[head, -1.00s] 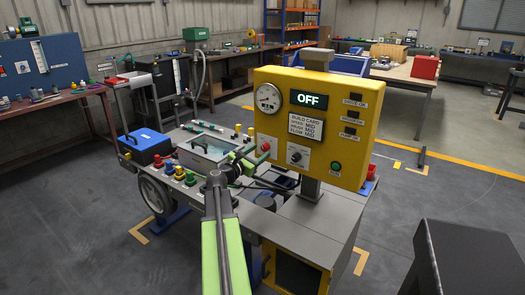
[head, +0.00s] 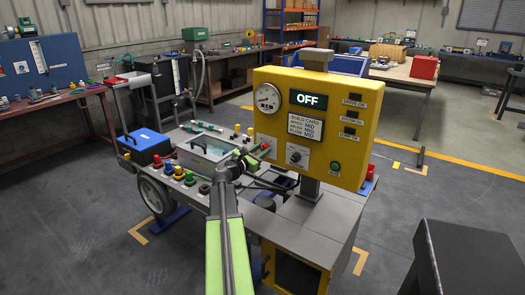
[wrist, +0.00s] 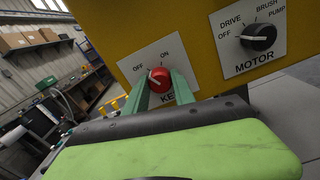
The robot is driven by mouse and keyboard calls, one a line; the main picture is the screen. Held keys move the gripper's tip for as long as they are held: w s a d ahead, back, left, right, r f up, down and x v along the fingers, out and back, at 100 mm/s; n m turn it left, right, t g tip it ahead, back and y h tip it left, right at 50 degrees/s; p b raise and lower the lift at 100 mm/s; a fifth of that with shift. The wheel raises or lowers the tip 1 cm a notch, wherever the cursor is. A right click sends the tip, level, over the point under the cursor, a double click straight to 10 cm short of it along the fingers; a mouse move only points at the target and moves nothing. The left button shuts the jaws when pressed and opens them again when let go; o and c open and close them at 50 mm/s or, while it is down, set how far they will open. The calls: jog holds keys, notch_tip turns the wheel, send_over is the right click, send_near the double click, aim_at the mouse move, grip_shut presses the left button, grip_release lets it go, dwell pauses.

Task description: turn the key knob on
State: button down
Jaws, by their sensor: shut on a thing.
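The key knob (wrist: 159,79) is a red round knob on a white plate marked OFF and ON, low on the yellow panel (head: 350,95). My gripper (wrist: 161,84) has its two green fingers on either side of the knob and is shut on it. The fingers partly cover the KEY label. The knob's pale mark seems to lean toward OFF, but it is small. In the head view my gripper (head: 258,154) reaches the panel's lower left, at the knob. The panel display (head: 309,99) reads OFF.
The black motor knob (wrist: 258,37) is right of the key knob. A gauge (head: 267,98), build card (head: 304,126) and green button (head: 335,166) are on the panel. Coloured knobs (head: 188,178) and a blue box (head: 146,145) stand on the cart to the left.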

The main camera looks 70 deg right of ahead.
jog(key=shift+s+a, duration=0.1)
jog(key=shift+f+m, duration=0.1)
jog(key=shift+m, duration=0.2)
jog(key=shift+a, duration=0.1)
jog(key=shift+m, duration=5.7)
